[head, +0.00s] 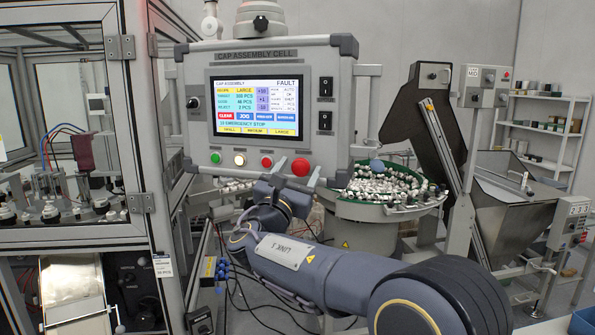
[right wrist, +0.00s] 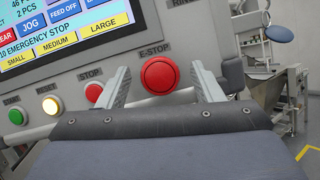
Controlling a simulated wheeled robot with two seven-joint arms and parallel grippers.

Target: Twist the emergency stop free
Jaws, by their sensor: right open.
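The red emergency stop button (head: 300,167) is at the lower right of the grey control panel (head: 340,130). In the right wrist view the round red button (right wrist: 160,76), labelled E-STOP, shows between my two fingers. My right gripper (head: 294,177) is open in front of it, one finger to each side, with a gap to the button visible on both sides. I cannot tell how deep the fingers reach along the button. The screen (head: 256,104) shows FAULT and an EMERGENCY STOP line. My left gripper is not in view.
A smaller red STOP button (head: 267,162), a lit RESET button (head: 240,159) and a green START button (head: 216,158) sit left along the panel. A green-rimmed bowl of caps (head: 385,190) stands behind to the right. A framed machine enclosure (head: 140,120) stands left.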

